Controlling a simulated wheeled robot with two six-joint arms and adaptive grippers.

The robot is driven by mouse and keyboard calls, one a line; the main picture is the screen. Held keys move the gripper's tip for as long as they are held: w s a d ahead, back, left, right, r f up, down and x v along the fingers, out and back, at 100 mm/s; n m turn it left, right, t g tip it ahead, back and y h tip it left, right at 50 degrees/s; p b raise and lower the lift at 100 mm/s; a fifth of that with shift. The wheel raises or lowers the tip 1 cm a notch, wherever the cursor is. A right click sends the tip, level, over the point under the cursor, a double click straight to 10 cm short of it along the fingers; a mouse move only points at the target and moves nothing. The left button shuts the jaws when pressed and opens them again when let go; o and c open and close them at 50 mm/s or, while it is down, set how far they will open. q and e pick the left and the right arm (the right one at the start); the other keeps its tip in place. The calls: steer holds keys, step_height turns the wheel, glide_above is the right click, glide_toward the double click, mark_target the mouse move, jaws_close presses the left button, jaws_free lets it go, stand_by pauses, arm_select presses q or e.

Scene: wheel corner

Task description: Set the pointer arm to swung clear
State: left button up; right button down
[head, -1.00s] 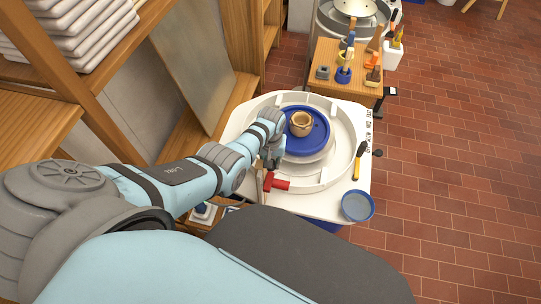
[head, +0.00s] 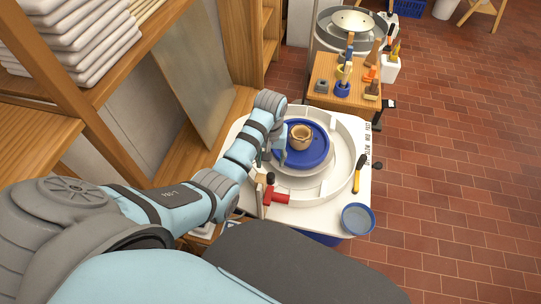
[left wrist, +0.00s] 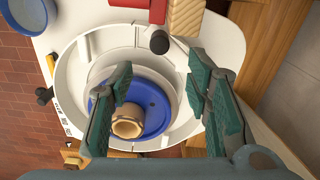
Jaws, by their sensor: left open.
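The pointer arm appears to be the red part (head: 275,195) with a dark round knob (head: 269,178), beside a pale wooden post (head: 261,196) at the wheel's near-left edge. In the left wrist view the red part (left wrist: 143,9), the dark knob (left wrist: 160,42) and a wooden block (left wrist: 186,16) show at the top. My left gripper (head: 279,147) hangs beside the left edge of the blue wheel disc. Its two green-padded fingers (left wrist: 160,72) are spread with nothing between them; the knob lies beyond the fingertips. My right gripper is out of view.
A small clay pot (head: 301,137) stands on the blue disc (head: 315,158) inside the white splash pan (head: 352,150). A blue-rimmed bowl (head: 357,219) and a yellow-handled tool (head: 359,174) lie on the right. Wooden shelving (head: 115,120) stands close on the left.

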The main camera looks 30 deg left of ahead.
arm_select(q)
steer(key=shift+r, duration=0.65)
steer(key=a+f+m+t+b, duration=0.1)
steer(key=f+b, duration=0.1)
steer(key=w+a+f+m+t+h+b, duration=0.1)
steer(key=a+f+m+b, duration=0.1)
steer(key=w+a+f+m+t+b, duration=0.1)
steer(key=a+f+m+t+b, duration=0.1)
steer(key=f, duration=0.1)
steer(key=shift+h+b, duration=0.3)
steer(key=shift+b, duration=0.1)
steer(key=c, duration=1)
steer(key=m+t+b, duration=0.1)
steer(key=m+t+h, duration=0.1)
steer(key=a+m+t+b, duration=0.1)
steer(key=m, duration=0.1)
steer(key=shift+w+a+r+b, duration=0.1)
steer(key=shift+w+r+b, duration=0.2)
steer(key=shift+w, duration=0.1)
jaws_close()
steer(key=shift+w+h, duration=0.25)
steer(key=shift+h, duration=0.05)
step_height(320, 180, down, 7)
steer(key=w+d+b, duration=0.1)
steer(key=b, duration=0.2)
steer(key=shift+w+d, duration=0.15)
steer(key=shift+w, duration=0.15)
steer(key=shift+r, duration=0.15)
